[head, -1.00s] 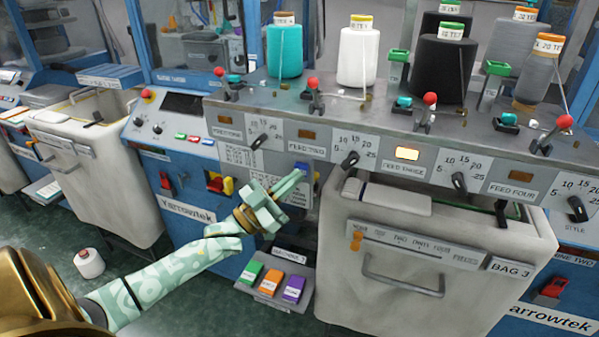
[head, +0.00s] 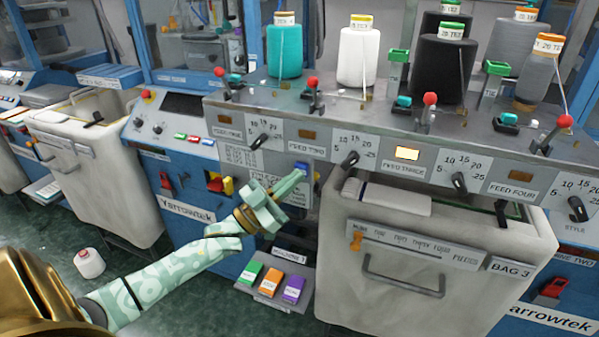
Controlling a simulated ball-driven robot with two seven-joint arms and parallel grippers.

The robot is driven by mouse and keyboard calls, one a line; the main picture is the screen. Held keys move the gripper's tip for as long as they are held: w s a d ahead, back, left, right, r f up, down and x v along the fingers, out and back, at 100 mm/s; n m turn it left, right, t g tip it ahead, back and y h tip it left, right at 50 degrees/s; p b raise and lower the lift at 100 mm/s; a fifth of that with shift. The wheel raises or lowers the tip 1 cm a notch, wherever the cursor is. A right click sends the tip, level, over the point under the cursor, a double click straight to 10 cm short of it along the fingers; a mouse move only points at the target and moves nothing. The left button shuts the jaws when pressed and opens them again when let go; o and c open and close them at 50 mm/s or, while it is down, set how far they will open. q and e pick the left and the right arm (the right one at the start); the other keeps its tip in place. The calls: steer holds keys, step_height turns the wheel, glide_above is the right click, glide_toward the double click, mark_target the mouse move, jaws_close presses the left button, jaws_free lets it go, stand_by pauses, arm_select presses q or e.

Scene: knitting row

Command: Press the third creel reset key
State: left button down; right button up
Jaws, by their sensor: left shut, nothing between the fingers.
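The creel deck (head: 380,112) carries a row of small teal keys, each beside a red-knobbed lever. The third teal key from the left (head: 404,101) sits behind the Feed Three panel (head: 403,169), whose amber lamp (head: 407,153) is lit. I cannot read a reset label on the keys. My left gripper (head: 297,179) is shut and empty, low in front of the machine, below the Feed Two panel and well below the deck. Its tips overlap a small blue block (head: 301,168) in the picture; I cannot tell if they touch. My right gripper is not in view.
Cones of teal (head: 285,50), white (head: 358,55), black (head: 442,70) and grey (head: 536,75) yarn stand on the deck. A white cone lies on the floor (head: 89,263).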

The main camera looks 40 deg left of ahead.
arm_select(q)
steer(key=shift+w, duration=0.1)
steer(key=shift+w+a, duration=0.15)
steer(key=shift+w, duration=0.1)
steer(key=shift+r, duration=0.1)
